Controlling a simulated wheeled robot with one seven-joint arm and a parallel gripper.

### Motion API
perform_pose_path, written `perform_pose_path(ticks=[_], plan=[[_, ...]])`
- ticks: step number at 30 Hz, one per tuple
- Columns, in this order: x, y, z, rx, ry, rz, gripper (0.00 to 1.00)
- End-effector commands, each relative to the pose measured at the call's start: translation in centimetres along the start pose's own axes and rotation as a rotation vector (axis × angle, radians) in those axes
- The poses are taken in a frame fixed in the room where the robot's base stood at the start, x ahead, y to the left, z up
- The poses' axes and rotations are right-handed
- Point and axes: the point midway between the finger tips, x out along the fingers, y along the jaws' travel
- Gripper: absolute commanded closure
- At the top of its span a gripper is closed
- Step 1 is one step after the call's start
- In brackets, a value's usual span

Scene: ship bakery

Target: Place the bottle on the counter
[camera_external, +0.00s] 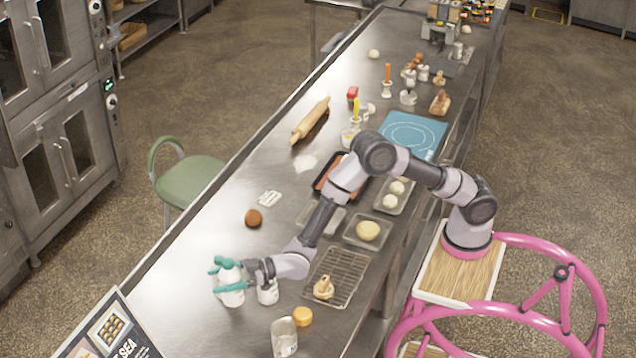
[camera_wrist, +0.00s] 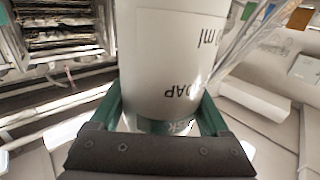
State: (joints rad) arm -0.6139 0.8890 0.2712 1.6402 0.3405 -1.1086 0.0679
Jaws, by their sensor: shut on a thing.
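A white bottle (camera_external: 230,284) is between the teal fingers of my gripper (camera_external: 222,276), over the near left part of the metal counter (camera_external: 190,262). It looks about upright. I cannot tell whether its base touches the counter. In the wrist view the white bottle (camera_wrist: 170,50) fills the middle, with dark print reading "ml" and "OAP". The teal fingers of my gripper (camera_wrist: 160,118) close on both sides of it.
A white container (camera_external: 268,292) stands just right of the bottle, and a clear jar (camera_external: 284,338) and an orange lid (camera_external: 303,316) are nearer the front. A wire rack (camera_external: 345,268) lies to the right. A brown ball (camera_external: 253,217) lies behind. Bare counter extends left.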

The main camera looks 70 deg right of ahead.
Motion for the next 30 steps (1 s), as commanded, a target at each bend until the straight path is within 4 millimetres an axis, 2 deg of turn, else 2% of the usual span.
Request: perform_pose_path(ticks=[1,5,6,8,14,18,20,24,30], plan=[[-0.1,1.4,-1.7,-0.002,0.009,0.022,1.00],[-0.7,5.5,-5.4,-0.002,0.010,0.088,1.00],[-1.0,7.0,-6.3,-0.001,0.009,0.111,1.00],[-1.8,9.6,-6.8,-0.002,0.005,0.146,1.00],[-5.8,19.1,-5.7,-0.002,0.001,0.260,1.00],[-9.8,25.8,-4.8,-0.003,0.001,0.346,1.00],[-11.7,28.5,-4.5,-0.002,0.001,0.383,1.00],[-16.7,34.6,-3.6,-0.003,0.001,0.472,1.00],[-24.7,41.8,-2.5,-0.002,0.001,0.598,1.00]])
